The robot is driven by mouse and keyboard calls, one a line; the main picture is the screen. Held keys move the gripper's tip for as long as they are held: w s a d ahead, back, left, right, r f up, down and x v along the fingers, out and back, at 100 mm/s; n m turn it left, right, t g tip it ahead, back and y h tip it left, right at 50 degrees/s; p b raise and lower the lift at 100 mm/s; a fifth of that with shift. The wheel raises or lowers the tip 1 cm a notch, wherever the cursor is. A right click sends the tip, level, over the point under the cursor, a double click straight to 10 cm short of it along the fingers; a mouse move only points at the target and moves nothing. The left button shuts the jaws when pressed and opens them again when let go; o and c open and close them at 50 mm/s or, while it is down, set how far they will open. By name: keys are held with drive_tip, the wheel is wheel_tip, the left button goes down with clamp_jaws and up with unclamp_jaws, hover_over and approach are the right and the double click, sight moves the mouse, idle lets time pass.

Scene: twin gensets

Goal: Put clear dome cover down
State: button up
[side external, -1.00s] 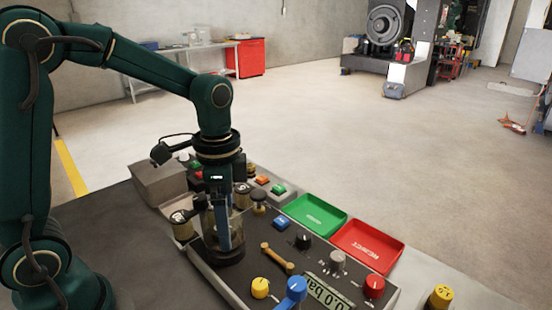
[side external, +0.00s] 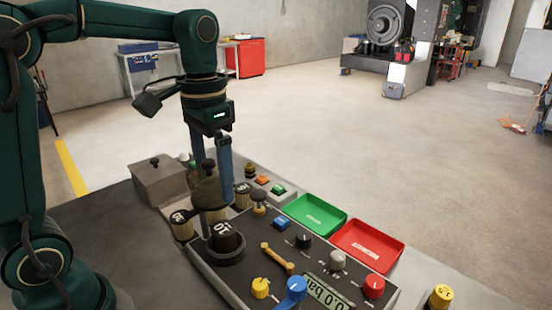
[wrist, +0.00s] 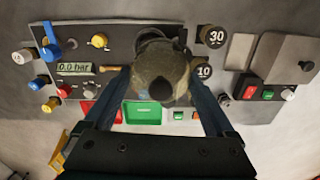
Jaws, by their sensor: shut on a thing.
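The clear dome cover (side external: 206,188) is a smoky see-through dome with a dark knob on top. It also shows in the wrist view (wrist: 160,76), between the two fingers. My gripper (side external: 216,198) is shut on the dome and holds it raised, above and a little behind the round dark seat (side external: 226,256) on the panel. A dark cylinder with a white number (side external: 226,238) stands uncovered in that seat. In the wrist view my gripper (wrist: 160,88) has a finger on each side of the dome, which hides most of the seat.
Numbered weights (side external: 183,224) stand close behind the seat, near the raised dome. A grey lidded box (side external: 158,182) is at the far left. Green (side external: 315,214) and red (side external: 366,246) trays lie to the right. Knobs (side external: 292,289) and a wrench-like bar (side external: 277,258) crowd the front panel.

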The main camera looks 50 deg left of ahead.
sight(227, 228)
drive_tip(key=shift+n, duration=0.3)
drive_tip(key=d+m, duration=0.1)
drive_tip(key=m, duration=0.1)
drive_tip(key=d+m, duration=0.1)
drive_tip(key=m, duration=0.2)
drive_tip(key=d+m, duration=0.1)
drive_tip(key=m, duration=0.1)
drive_tip(key=shift+d+r+m, duration=0.15)
drive_tip(key=shift+r+m, duration=0.2)
drive_tip(key=shift+m, duration=0.05)
drive_tip(key=shift+a+r, duration=0.1)
drive_tip(key=shift+a, duration=0.4)
wheel_tip(227, 228, down, 10)
drive_tip(key=shift+r, duration=0.15)
idle(0.4)
